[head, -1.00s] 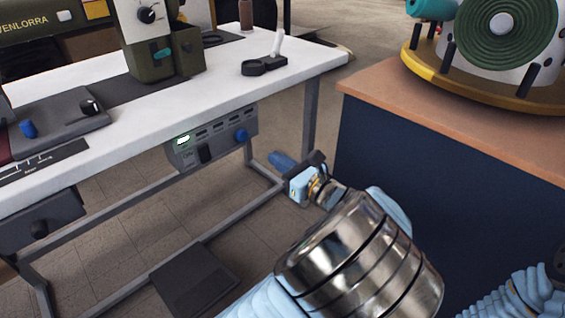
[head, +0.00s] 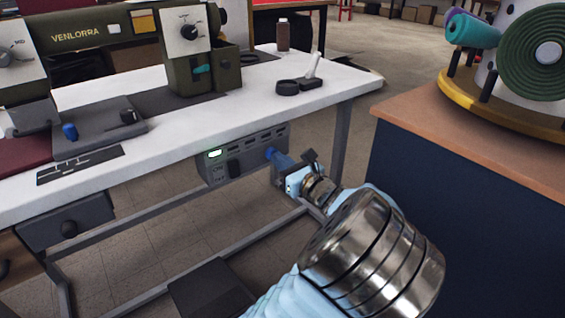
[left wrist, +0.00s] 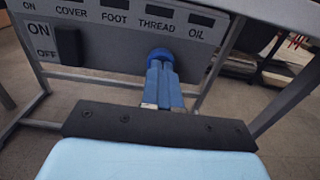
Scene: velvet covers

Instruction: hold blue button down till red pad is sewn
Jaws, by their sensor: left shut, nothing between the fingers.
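The blue button (head: 270,153) is at the right end of the grey control box under the white table. It also shows in the left wrist view (left wrist: 160,54), below the gap between the THREAD and OIL labels. My left gripper (head: 281,161) is shut and empty, its blue fingertips (left wrist: 161,68) at the button's face and overlapping its lower part. I cannot tell whether they touch it or how far it is pressed. The dark red pad (head: 22,154) lies at the left end of the sewing machine, cut off by the picture edge. My right gripper is out of view.
The control box (head: 238,160) has a lit green display and a dark rocker switch (left wrist: 68,45) marked ON and OFF. A table leg (head: 340,148) stands right of my gripper. A blue-sided cabinet (head: 460,210) stands at the right. A black floor pedal (head: 210,288) lies below.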

